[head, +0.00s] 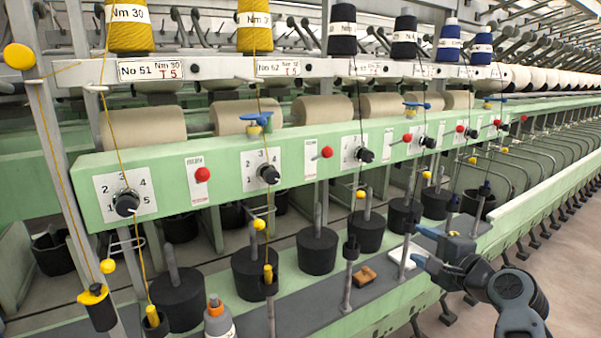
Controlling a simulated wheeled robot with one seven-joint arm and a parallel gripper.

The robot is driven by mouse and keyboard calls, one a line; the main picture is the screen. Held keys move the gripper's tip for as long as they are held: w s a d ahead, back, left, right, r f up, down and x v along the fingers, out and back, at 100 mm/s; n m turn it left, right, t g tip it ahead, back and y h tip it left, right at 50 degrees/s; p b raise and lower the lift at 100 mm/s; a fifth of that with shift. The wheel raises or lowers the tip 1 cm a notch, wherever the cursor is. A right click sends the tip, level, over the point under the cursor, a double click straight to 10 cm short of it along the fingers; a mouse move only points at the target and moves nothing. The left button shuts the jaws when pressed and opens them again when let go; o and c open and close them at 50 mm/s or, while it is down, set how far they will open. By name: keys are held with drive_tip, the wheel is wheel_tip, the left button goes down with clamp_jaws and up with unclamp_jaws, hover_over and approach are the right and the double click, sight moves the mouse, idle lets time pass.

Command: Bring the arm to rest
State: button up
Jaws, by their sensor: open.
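My gripper (424,248) is at the right of the head view, at the end of my dark grey arm, above the right part of the machine's grey shelf. Its blue-tipped fingers point left and are apart, with nothing seen between them. A small white flat thing (404,257) lies on the shelf just left of the gripper, partly hidden behind a post. I cannot tell whether the gripper touches it.
A green panel (245,178) with dials and red knobs runs above the black weights (318,250). A brown block (366,275) and a grey bottle (218,322) are on the shelf (335,295). Thin upright posts (348,280) stand along it. Open floor (560,225) is at right.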

drive_tip(key=s+d+f+n+h, duration=0.3)
drive_tip(key=s+f, duration=0.8)
drive_tip(key=s, duration=0.2)
drive_tip(key=s+f+n+g+h, duration=0.1)
drive_tip(key=s+f+n, duration=0.15)
drive_tip(key=s, duration=0.55)
drive_tip(key=s+f+n+h, duration=0.1)
drive_tip(key=s+f+n, duration=0.15)
drive_tip(key=s, duration=0.65)
drive_tip(key=s+a+r+n, duration=0.3)
drive_tip(key=s+r, duration=0.1)
drive_tip(key=s, duration=0.5)
drive_tip(key=s+a+r+n, duration=0.3)
drive_tip(key=s+r, duration=0.1)
drive_tip(key=s, duration=0.5)
drive_tip(key=s+a+r+n, duration=0.2)
drive_tip(key=s+r, duration=0.2)
drive_tip(key=s, duration=0.5)
drive_tip(key=shift+a+r+n+t, duration=0.3)
drive_tip(key=shift+a+n, duration=0.1)
